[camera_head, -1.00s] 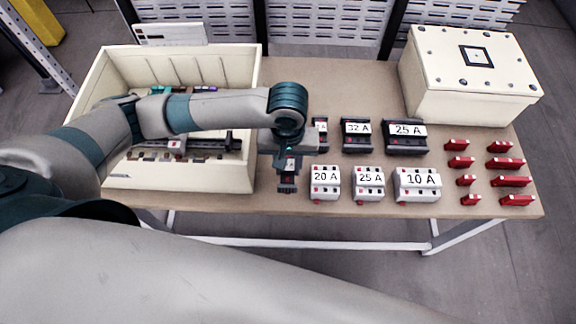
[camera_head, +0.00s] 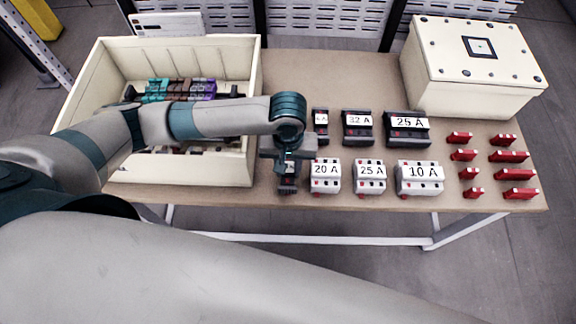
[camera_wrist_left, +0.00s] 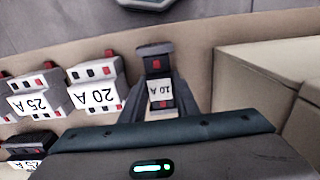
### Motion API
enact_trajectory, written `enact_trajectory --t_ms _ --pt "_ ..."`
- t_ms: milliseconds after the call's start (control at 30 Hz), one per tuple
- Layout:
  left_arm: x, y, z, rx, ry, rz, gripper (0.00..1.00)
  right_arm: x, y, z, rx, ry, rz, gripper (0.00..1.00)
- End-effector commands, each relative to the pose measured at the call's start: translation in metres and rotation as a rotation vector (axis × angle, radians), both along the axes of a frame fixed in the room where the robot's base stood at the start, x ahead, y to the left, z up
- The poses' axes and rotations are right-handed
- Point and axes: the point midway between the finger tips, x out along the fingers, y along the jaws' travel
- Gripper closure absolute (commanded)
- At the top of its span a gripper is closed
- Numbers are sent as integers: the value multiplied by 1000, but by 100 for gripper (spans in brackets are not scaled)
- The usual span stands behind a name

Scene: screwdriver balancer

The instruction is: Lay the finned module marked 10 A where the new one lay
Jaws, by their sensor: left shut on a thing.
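My left gripper (camera_head: 287,176) is shut on a narrow dark module (camera_head: 288,187), just left of the white module marked 20 A (camera_head: 325,173). In the left wrist view the held module (camera_wrist_left: 158,82) carries a white label that reads 10 A upside down and has red spots. Both fingers (camera_wrist_left: 166,101) flank it. It is low over or touching the bare tabletop near the front edge; I cannot tell which. A wide white module also marked 10 A (camera_head: 420,178) stands at the right of the front row. My right gripper is not in view.
The open cream enclosure (camera_head: 253,120) stands left of the gripper. A white module marked 25 A (camera_head: 370,177) is in the front row. Dark modules marked 32 A (camera_head: 357,127) and 25 A (camera_head: 407,128) stand behind. Several red pieces (camera_head: 515,174) and a closed cream box (camera_head: 470,85) are right.

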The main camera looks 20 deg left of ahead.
Motion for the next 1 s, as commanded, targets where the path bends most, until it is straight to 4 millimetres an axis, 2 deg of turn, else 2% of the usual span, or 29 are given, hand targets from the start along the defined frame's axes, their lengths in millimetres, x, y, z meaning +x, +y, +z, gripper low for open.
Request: enact_trajectory --t_ms 33,100,567,767,1000 --pt "0 0 0 0 0 0 65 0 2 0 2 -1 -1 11" --pt "0 0 0 0 0 0 50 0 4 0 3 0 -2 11" --pt "0 0 5 0 1 1 50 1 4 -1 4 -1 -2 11" --pt "1 0 25 -2 -2 0 50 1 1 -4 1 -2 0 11" --pt "1 -1 69 -4 -4 -2 50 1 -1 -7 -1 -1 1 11"
